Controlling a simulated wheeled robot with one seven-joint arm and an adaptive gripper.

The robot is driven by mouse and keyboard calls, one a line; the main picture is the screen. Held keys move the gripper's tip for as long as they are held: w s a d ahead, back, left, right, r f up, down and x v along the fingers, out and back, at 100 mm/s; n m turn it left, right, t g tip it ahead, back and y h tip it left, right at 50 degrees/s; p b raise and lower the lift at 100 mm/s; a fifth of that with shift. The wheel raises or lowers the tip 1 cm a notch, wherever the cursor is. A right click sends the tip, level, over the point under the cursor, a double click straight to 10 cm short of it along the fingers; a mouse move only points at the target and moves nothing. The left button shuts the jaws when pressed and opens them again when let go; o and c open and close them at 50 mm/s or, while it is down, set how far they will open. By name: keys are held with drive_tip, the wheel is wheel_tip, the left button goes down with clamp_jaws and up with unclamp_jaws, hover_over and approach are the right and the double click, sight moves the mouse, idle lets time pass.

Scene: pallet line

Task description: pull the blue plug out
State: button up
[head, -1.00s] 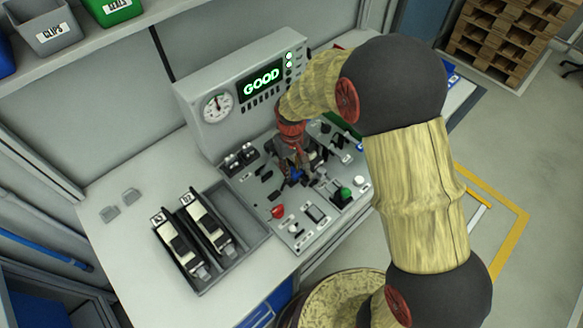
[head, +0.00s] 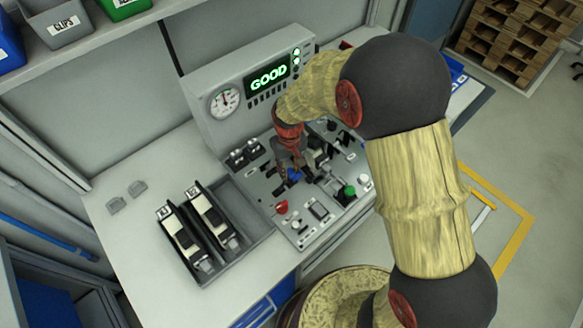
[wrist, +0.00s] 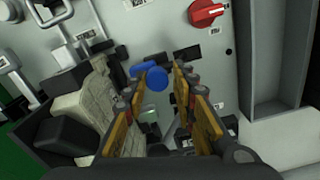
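The blue plug (wrist: 156,78) shows in the wrist view as a round blue cap, with a second blue part just behind it to the left. It lies between the tips of my gripper (wrist: 165,76), close to the left finger, with a small gap to the right finger. The two fingers are spread, and I see no clear grip on the plug. In the head view my gripper (head: 291,170) points down over the test panel (head: 268,187), and a bit of the blue plug (head: 294,175) shows at its fingertips. The plug's lower end is hidden.
A red rotary knob (wrist: 207,13) stands right of the plug. A latch block (wrist: 85,105) stands close left of my fingers. A grey tray (head: 262,246) with two black-and-white units is left of the panel. The display (head: 270,77) reads GOOD.

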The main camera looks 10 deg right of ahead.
drive_tip(key=o, duration=0.3)
drive_tip(key=shift+o, duration=0.2)
wheel_tip(320, 180, up, 12)
idle(0.6)
idle(0.6)
